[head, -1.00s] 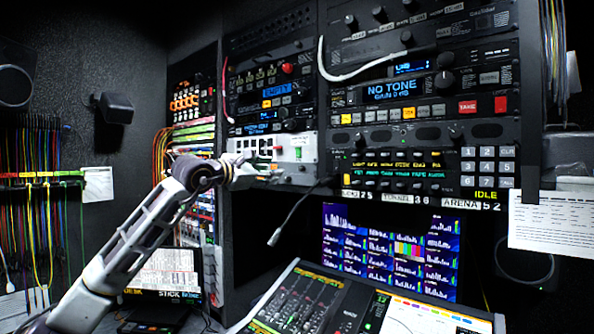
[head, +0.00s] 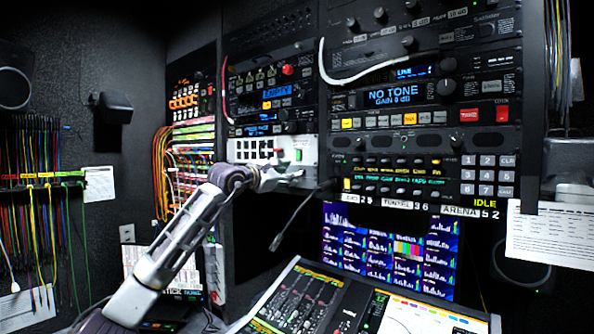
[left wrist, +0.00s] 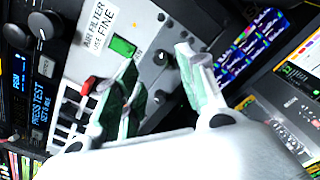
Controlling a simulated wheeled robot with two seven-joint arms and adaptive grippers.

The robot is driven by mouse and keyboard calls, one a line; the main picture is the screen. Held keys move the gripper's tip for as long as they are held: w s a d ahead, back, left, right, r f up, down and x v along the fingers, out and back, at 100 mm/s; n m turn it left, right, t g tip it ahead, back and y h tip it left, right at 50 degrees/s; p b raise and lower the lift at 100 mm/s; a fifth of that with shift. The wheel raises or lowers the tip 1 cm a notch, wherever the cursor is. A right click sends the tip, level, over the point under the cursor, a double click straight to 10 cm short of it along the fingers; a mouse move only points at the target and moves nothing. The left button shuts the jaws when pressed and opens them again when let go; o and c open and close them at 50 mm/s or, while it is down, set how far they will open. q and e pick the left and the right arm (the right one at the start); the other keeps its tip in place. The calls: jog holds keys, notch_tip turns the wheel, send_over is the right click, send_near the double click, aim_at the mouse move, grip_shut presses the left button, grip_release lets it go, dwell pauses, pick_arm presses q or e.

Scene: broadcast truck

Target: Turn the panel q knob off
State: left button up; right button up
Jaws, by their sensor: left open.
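My left gripper (head: 296,177) is open and empty, at the lower edge of the white panel (head: 244,150) in the left rack. In the left wrist view the gripper's two fingers (left wrist: 160,88) stand apart in front of that panel. A small dark knob (left wrist: 160,58) shows on the panel beyond the gap between the fingers, apart from them. A lit green switch (left wrist: 123,46) and a red part (left wrist: 88,85) are near it. I cannot read a "panel q" label, so I cannot tell which knob bears that name. My right gripper is not in view.
Two black knobs (left wrist: 43,25) sit beside a blue display (left wrist: 38,105). A thin dark gooseneck stalk (head: 300,213) rises just below the gripper. A mixing console (head: 300,300) and a lit screen (head: 390,250) are below right. A white cable (head: 345,78) loops over the right rack.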

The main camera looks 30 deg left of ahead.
aim_at(302, 171)
pick_arm(q)
jog(key=w, duration=0.1)
jog(key=w+p, duration=0.1)
jog(key=w, duration=0.3)
jog(key=shift+d+p, duration=0.3)
jog(key=shift+p, duration=0.05)
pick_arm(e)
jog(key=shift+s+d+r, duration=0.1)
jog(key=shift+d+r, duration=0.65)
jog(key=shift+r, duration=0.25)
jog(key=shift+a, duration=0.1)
pick_arm(q)
jog(key=shift+c, duration=0.9)
grip_shut()
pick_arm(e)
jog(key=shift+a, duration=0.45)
